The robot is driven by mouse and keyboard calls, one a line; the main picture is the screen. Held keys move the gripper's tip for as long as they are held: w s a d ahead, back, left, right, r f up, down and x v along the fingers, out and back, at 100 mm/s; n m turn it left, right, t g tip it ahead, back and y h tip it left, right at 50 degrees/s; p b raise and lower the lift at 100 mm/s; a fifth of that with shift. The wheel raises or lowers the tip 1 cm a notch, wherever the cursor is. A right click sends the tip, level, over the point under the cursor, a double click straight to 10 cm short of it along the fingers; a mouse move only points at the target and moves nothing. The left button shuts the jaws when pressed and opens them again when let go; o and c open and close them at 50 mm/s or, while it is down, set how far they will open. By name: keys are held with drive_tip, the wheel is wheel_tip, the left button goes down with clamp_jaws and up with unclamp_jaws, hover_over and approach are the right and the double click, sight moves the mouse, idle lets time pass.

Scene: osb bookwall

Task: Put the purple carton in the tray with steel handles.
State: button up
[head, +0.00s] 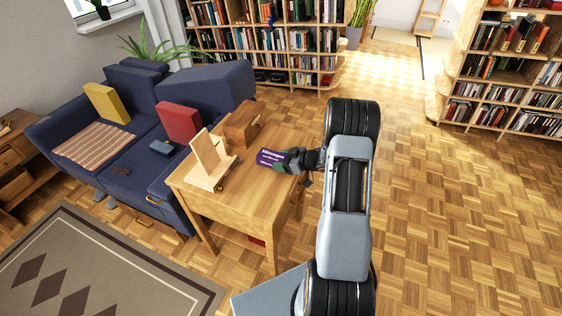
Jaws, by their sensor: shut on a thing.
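The purple carton (268,157) with white lettering is at the right part of the small wooden table (232,206) in the head view. My gripper (286,163) reaches in from the right and is shut on the carton. I cannot tell whether the carton touches the tabletop or is held just above it. I cannot make out a tray with steel handles in this view.
A light wooden stand (208,162) and a brown wooden box (243,124) occupy the table's left and back. A blue sofa (140,98) with cushions adjoins the table. Bookshelves (262,45) line the back. Parquet floor at right is clear.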

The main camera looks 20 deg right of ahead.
drive_tip(key=shift+f, duration=0.1)
drive_tip(key=o, duration=0.4)
drive_tip(key=shift+f, duration=0.1)
drive_tip(key=o, duration=0.5)
